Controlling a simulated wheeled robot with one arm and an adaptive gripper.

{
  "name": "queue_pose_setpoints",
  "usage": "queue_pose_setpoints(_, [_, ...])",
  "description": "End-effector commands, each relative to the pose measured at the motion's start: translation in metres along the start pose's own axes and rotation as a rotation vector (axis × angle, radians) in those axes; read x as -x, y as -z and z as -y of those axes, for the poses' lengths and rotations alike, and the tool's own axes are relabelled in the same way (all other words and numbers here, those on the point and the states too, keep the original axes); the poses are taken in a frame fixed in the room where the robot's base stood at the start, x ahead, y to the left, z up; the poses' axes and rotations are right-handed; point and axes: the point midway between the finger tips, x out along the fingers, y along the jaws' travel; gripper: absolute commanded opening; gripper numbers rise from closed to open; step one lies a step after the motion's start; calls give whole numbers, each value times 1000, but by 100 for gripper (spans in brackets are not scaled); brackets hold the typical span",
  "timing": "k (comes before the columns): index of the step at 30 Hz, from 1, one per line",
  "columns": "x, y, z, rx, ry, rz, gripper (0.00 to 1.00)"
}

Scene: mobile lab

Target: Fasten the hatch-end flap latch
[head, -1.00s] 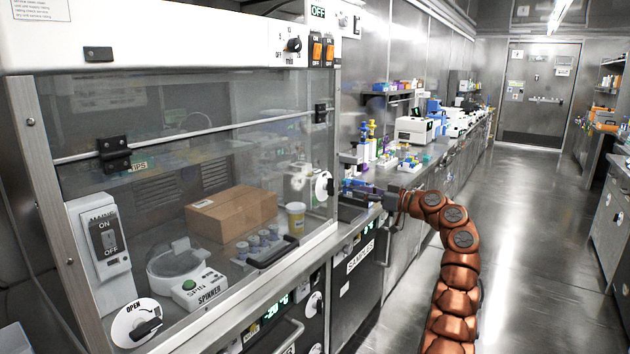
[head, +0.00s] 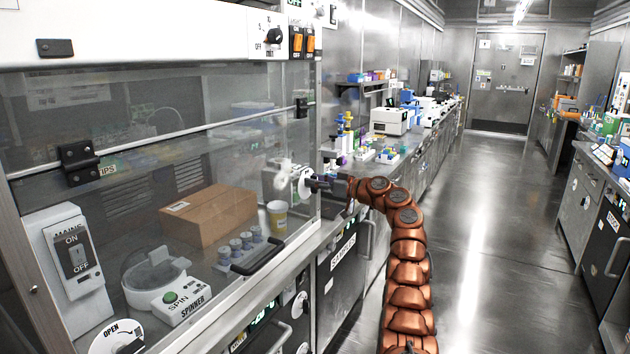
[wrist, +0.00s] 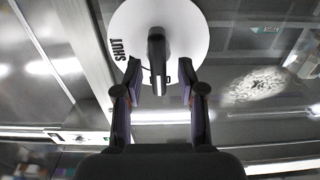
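A round white latch plate (wrist: 190,35) with a black lever (wrist: 156,55) fills the top middle of the wrist view. "SHUT" is printed at the plate's left edge. My gripper (wrist: 161,82) is open, with one finger on each side of the lever's near end and gaps showing. In the head view my gripper (head: 318,184) is at the right end of the glass cabinet, in front of this white plate (head: 304,188), and hides most of it. A second white latch plate (head: 106,332), marked "OPEN", sits at the lower left with a black lever.
The clear cabinet front (head: 200,130) has a handle (head: 258,256) along its lower edge. The bench continues behind my gripper with bottles and racks. The aisle floor (head: 490,240) is clear.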

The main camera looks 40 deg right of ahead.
Motion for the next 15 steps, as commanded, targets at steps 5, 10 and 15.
queue_pose_setpoints(5, [-4,0,-1,0,-3,1,40])
queue_pose_setpoints(10, [-4,0,-1,0,-3,1,40])
queue_pose_setpoints(15, [-3,0,-2,-1,-4,1,29])
